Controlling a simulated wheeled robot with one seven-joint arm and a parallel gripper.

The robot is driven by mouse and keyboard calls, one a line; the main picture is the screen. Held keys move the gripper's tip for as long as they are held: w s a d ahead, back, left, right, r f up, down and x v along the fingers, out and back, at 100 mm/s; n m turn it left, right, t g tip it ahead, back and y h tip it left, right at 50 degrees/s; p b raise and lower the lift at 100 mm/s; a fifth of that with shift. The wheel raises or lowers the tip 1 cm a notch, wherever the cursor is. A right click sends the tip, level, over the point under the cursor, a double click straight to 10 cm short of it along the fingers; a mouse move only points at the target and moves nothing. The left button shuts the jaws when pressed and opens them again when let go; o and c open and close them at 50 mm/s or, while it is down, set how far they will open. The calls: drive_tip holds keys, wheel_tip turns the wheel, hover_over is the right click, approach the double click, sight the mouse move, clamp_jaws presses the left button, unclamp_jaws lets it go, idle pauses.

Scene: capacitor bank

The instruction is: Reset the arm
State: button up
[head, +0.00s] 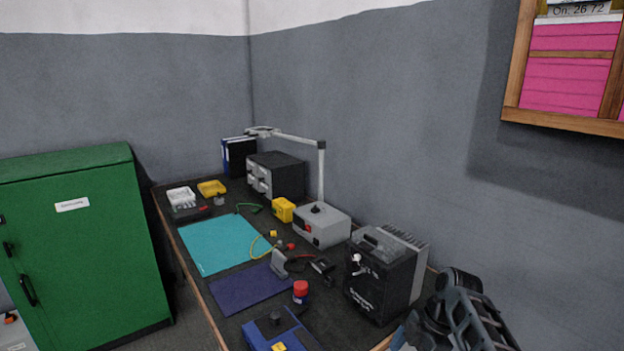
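Part of my arm (460,312), dark grey and jointed, rises into the bottom right corner of the head view. It is beside the right front edge of the workbench and next to the black power unit. I cannot make out fingertips on it, so whether my gripper is open or shut does not show. I see nothing clearly held.
The dark workbench (190,290) runs along the wall. It carries a black finned unit (382,277), a grey box (322,225), a teal mat (222,243), a navy mat (252,288), a red-capped container (300,291) and a blue case (280,333). A green cabinet (80,250) stands left.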

drive_tip(key=s+f+m+t+h+b, duration=0.25)
drive_tip(key=s+f+m, duration=0.35)
drive_tip(key=s+f, duration=0.7)
drive_tip(key=s+d+f+m+t+h+b, duration=0.1)
drive_tip(key=s+f+m+t, duration=0.2)
drive_tip(key=s, duration=0.4)
drive_tip(key=s+f+m+t, duration=0.2)
drive_tip(key=s, duration=0.6)
drive_tip(key=s+r+m+t+h+b, duration=0.1)
drive_tip(key=s+r+m+t+b, duration=0.2)
drive_tip(key=s+r, duration=1.7)
drive_tip(key=r+m+t, duration=0.1)
drive_tip(key=m+t, duration=0.2)
drive_tip(key=m, duration=0.1)
drive_tip(key=shift+r, duration=0.3)
drive_tip(key=r, duration=0.2)
drive_tip(key=s+r+m+t, duration=0.1)
drive_tip(key=r, duration=0.2)
drive_tip(key=s+r+m+t, duration=0.1)
drive_tip(key=r, duration=0.2)
drive_tip(key=shift+s+a+r+b, duration=0.1)
drive_tip(key=shift+a+r+b, duration=0.15)
drive_tip(key=shift+b, duration=0.1)
drive_tip(key=shift+c, duration=0.3)
